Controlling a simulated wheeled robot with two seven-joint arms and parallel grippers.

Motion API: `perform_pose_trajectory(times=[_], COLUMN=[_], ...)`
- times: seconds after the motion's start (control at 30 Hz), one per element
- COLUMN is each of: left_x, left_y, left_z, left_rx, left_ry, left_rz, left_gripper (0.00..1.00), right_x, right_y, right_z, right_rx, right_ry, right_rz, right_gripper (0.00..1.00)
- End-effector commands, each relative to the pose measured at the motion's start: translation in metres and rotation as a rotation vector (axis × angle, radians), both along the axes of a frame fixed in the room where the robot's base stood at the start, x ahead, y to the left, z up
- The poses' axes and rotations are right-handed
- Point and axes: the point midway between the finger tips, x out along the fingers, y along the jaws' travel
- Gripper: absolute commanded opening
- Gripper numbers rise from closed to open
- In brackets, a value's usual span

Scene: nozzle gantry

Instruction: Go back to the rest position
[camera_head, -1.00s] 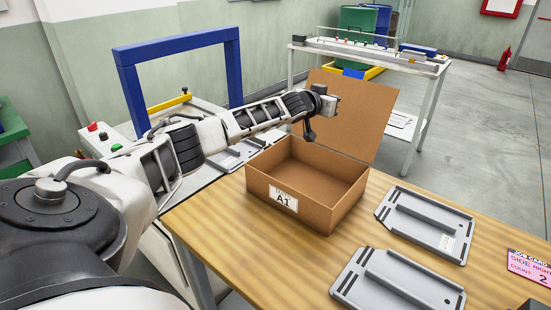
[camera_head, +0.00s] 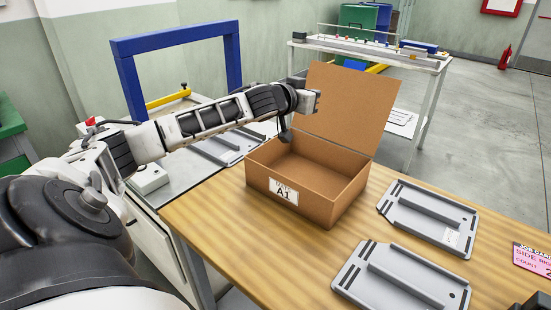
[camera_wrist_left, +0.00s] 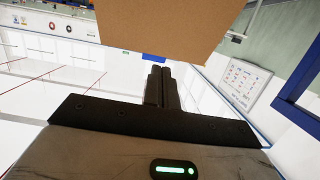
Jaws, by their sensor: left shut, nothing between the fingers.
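My left arm reaches in from the left, and my left gripper (camera_head: 312,101) is in the air by the raised lid of the cardboard box, above its far rim. In the left wrist view its dark fingers (camera_wrist_left: 161,86) are together with nothing between them. The open cardboard box (camera_head: 318,210), labelled A1, stands on the wooden table, and its inside looks empty where visible. Its brown cardboard also shows at the top of the left wrist view (camera_wrist_left: 165,25). My right gripper is not recognisable in view; a dark part cuts into the bottom right corner of the head view.
Two grey plates (camera_head: 428,222) lie at the right of the table (camera_head: 225,225), near a pink job card (camera_head: 533,260). A blue gantry frame (camera_head: 122,80) stands behind my left arm, over a bench with more grey plates (camera_head: 222,150). A white rack table (camera_head: 430,85) stands behind.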

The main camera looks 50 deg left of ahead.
Motion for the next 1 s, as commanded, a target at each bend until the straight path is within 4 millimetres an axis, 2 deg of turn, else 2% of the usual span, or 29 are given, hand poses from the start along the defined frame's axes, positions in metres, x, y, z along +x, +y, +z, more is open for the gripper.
perform_pose_trajectory(times=[0.03, 0.2, 0.8, 1.0], left_x=[-0.006, -0.016, -0.017, -0.017], left_y=[-0.001, -0.003, -0.004, -0.003], left_z=[-0.003, 0.0, 0.002, 0.021], left_rx=[0.002, 0.001, -0.001, 0.0], left_ry=[0.001, 0.001, 0.001, 0.0], left_rz=[0.0, -0.002, -0.002, -0.002], left_gripper=[0.0, 0.0, 0.0, 0.0], right_x=[0.0, 0.0, 0.0, 0.0], right_y=[0.0, -0.001, 0.0, 0.0], right_z=[-0.006, -0.007, -0.006, 0.007], right_rx=[0.0, 0.002, 0.002, -0.001], right_ry=[-0.002, -0.008, -0.01, -0.003], right_rz=[-0.001, -0.002, -0.001, 0.001], right_gripper=[0.36, 0.36, 0.36, 0.36])
